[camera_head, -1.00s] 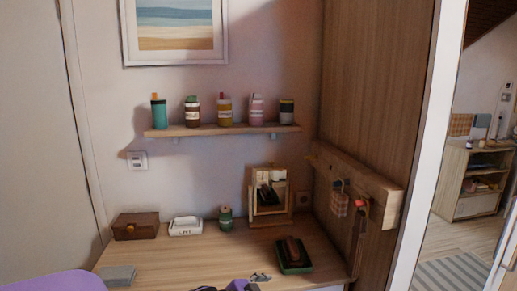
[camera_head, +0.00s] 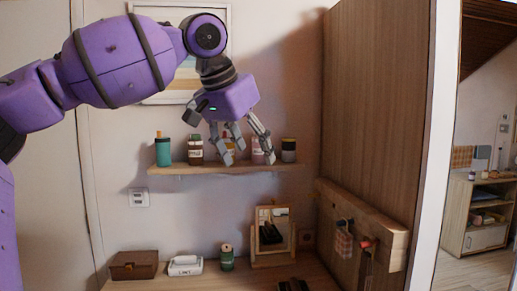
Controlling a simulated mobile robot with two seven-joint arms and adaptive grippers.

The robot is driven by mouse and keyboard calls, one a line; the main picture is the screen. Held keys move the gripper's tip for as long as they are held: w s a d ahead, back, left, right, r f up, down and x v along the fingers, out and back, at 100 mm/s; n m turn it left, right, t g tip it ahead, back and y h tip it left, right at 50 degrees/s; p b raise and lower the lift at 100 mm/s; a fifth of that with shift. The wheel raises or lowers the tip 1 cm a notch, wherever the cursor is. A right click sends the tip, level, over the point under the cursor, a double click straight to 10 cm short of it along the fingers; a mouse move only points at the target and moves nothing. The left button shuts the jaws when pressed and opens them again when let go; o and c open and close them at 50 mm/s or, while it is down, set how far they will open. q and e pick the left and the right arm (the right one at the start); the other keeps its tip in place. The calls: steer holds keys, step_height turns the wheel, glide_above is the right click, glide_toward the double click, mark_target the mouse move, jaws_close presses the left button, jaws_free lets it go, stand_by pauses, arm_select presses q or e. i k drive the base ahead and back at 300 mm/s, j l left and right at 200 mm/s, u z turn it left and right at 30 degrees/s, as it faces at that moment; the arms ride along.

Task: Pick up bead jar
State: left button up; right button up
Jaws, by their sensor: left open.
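Several jars stand upright in a row on the wall shelf (camera_head: 225,169); I cannot tell by sight which is the bead jar. They are a teal bottle (camera_head: 162,152), a brown jar with a pale label (camera_head: 195,152), a yellow-brown jar mostly hidden behind my fingers, a partly covered pink jar (camera_head: 258,157), and a grey jar (camera_head: 289,150) with a dark lid. My left gripper (camera_head: 247,156) is open and points down in front of the middle and pink jars. Whether it touches either is unclear. My right gripper is not in view.
Below, the desk holds a brown box (camera_head: 134,265), a white case (camera_head: 185,265), a green jar (camera_head: 227,258) and a standing mirror (camera_head: 272,250). A wooden hook rail (camera_head: 375,215) juts from the panel at right. The wall picture is partly behind my arm.

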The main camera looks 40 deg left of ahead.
mark_target(257, 157)
steer(key=i+j, duration=0.7)
steer(key=j, duration=0.25)
steer(key=i+j, duration=0.35)
steer(key=j, duration=0.1)
